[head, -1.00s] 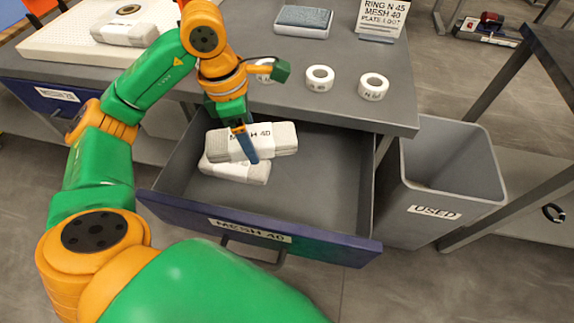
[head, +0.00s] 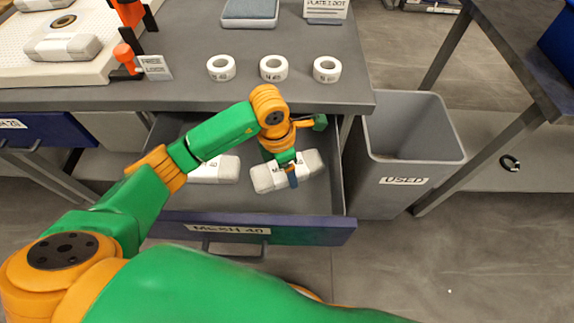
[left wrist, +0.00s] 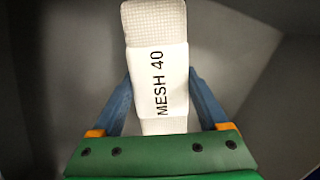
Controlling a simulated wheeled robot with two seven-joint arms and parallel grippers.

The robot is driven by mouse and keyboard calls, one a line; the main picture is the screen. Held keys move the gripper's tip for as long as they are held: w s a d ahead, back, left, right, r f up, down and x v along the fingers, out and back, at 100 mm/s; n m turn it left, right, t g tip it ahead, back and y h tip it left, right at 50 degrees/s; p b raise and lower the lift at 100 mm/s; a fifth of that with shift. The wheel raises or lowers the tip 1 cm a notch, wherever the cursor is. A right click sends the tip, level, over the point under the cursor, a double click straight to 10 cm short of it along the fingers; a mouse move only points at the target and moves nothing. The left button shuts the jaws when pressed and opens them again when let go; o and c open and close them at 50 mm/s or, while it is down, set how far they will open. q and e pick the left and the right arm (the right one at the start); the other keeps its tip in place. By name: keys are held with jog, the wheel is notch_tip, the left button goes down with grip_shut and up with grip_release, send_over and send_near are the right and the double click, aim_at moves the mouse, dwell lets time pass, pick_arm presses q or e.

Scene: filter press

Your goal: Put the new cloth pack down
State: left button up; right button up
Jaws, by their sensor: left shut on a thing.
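My left gripper (head: 292,177) is shut on a white cloth pack (head: 265,180) and holds it over the right part of the open drawer (head: 328,205). In the left wrist view the pack (left wrist: 158,65) shows a "MESH 40" band between the blue fingers (left wrist: 158,100). A second white pack (head: 222,169) lies in the drawer to the left, partly hidden by my arm. I cannot tell whether the held pack touches the drawer floor. My right gripper is not in view.
The drawer front (head: 285,229) is labelled "MESH 40". Several white rings (head: 273,68) stand on the grey table (head: 190,65) above it. A grey "USED" bin (head: 420,160) stands right of the drawer. A white perforated board (head: 90,55) with a pack on it is at upper left.

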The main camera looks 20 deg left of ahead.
pick_arm(q)
jog(key=o, duration=1.3)
jog(key=shift+f, duration=0.1)
jog(key=r, duration=0.4)
jog(key=a+r, duration=0.1)
jog(key=r, duration=0.3)
jog(key=s+r+p, duration=0.1)
jog(key=r, duration=0.3)
jog(key=shift+a+r, duration=0.1)
jog(key=shift+a, duration=0.05)
